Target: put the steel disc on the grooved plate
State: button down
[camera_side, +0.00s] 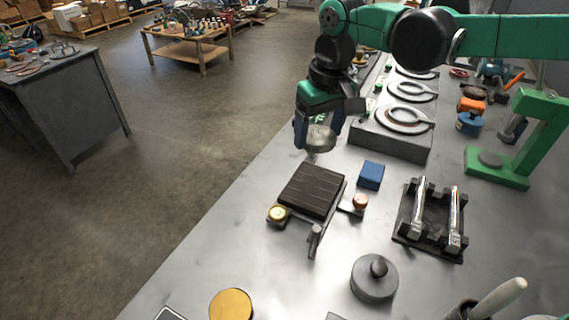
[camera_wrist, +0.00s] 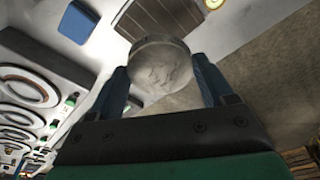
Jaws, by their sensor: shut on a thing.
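My gripper (camera_side: 318,137) is shut on the steel disc (camera_side: 320,140), a round grey metal piece. In the wrist view the disc (camera_wrist: 160,66) sits between the two blue fingers of my gripper (camera_wrist: 160,82). The grooved plate (camera_side: 312,190) is a dark brown, ribbed square on the steel bench. It also shows in the wrist view (camera_wrist: 150,18) at the top, partly hidden by the disc. In the side view the disc is up and behind the plate, apart from it, near the bench's left edge.
A blue block (camera_side: 371,175) stands right of the plate. A grey fixture (camera_side: 392,143) with ring shapes is behind. A dark rack with two shiny rods (camera_side: 430,222) lies right. A grey knobbed weight (camera_side: 374,279) and a brass disc (camera_side: 231,304) are in front.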

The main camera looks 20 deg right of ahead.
aim_at(312, 185)
notch_tip(312, 185, down, 10)
jog(key=shift+r, duration=0.2)
jog(key=shift+f, duration=0.15)
grip_release()
jog(key=r, duration=0.4)
jog(key=s+r, duration=0.1)
jog(key=r, duration=0.6)
jog(key=shift+s+d+r, duration=0.1)
jog(key=shift+s+r, duration=0.1)
jog(key=shift+r, duration=0.2)
jog(key=shift+d+r, duration=0.15)
jog(key=shift+r, duration=0.1)
jog(key=s+d+f+m+t, duration=0.1)
jog(key=s+d+t, duration=0.4)
jog(key=s+d, duration=0.6)
jog(key=d+m, duration=0.1)
jog(key=d, duration=0.3)
jog(key=shift+d+f+t, duration=0.15)
jog(key=shift+f+t, duration=0.25)
jog(key=shift+s, duration=0.1)
